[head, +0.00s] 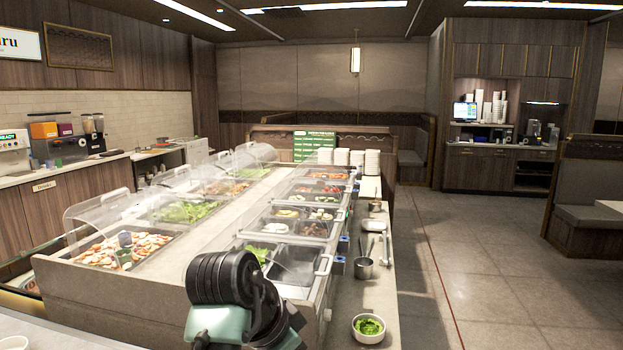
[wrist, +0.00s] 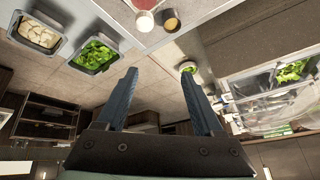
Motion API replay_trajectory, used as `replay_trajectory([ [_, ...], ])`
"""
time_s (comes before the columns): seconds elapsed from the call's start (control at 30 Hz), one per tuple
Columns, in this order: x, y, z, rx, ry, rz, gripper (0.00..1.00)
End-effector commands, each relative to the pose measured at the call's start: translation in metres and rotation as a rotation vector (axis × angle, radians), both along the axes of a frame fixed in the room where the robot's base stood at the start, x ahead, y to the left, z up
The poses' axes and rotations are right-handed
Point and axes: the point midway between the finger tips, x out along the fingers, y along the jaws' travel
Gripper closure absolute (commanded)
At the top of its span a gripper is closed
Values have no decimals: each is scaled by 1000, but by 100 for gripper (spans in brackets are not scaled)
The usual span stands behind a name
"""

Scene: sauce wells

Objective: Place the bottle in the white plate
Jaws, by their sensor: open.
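I cannot pick out the bottle for certain in either view. In the head view my dark arm covers the near end of the counter.
A white bowl of greens (head: 369,328) stands on the right ledge, with a metal pot (head: 364,268) farther along. Stacked white dishes (head: 372,162) stand at the far end. Clear guards (head: 95,215) cover the left wells. The tiled floor (head: 470,270) at right is open.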

Motion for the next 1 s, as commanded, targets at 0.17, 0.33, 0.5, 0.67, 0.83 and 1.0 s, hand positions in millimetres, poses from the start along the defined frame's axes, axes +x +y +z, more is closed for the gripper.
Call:
replay_trajectory([
  [0.17,34,-33,79,-115,-412,198,31],
  [0.33,20,-44,187,-321,-835,372,31],
  [0.5,-49,-38,295,-578,-1241,476,31],
  [0.67,-129,-27,360,-777,-1525,497,31],
  [0.83,-175,-21,385,-874,-1662,488,31],
  [1.0,-183,-20,389,-889,-1683,485,31],
])
